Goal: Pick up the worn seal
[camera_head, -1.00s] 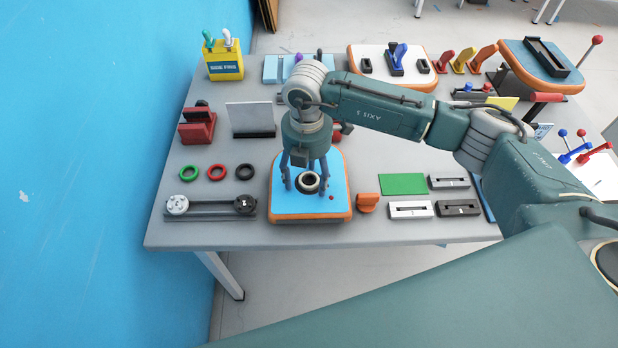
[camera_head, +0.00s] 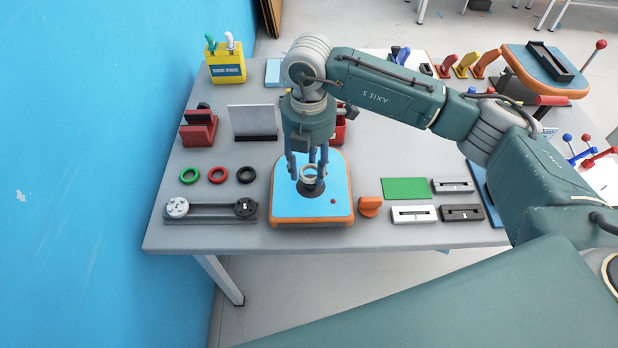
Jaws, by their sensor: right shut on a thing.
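The worn seal (camera_head: 309,175) is a small pale ring. It is between the fingers of my right gripper (camera_head: 308,171), which is shut on it. The seal appears a little above a black round seat (camera_head: 311,189) on the blue inflatable board with an orange rim (camera_head: 312,214). The gripper points down from above, and its fingers hide part of the seal. My left gripper is not in view.
Green (camera_head: 189,176), red (camera_head: 217,175) and black (camera_head: 246,175) rings lie left of the board. A belt-and-pulley unit (camera_head: 211,208) is at the front left.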

